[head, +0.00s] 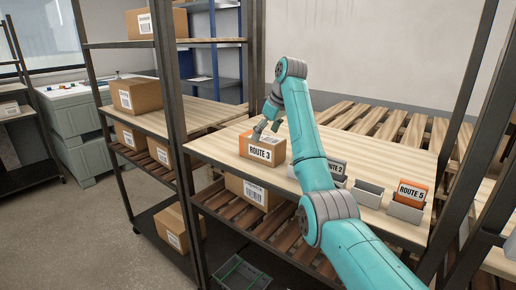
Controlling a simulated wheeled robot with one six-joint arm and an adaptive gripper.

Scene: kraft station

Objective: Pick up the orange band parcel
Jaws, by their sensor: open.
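A brown cardboard parcel (278,155) with orange on it stands on the light wooden shelf top (215,150), left of my arm. A white label on its front reads ROUTE 3. My gripper (266,130) is open, with its fingers pointing down at the top of the parcel. I cannot tell whether the fingers touch it. My gripper hides part of the parcel's top.
Right of the parcel, small grey holders carry cards, including an orange ROUTE 5 card (411,191) and a ROUTE 2 card (338,168), partly behind my arm. Dark rack posts (175,120) stand at the left. Other boxes (137,95) sit on neighbouring shelves.

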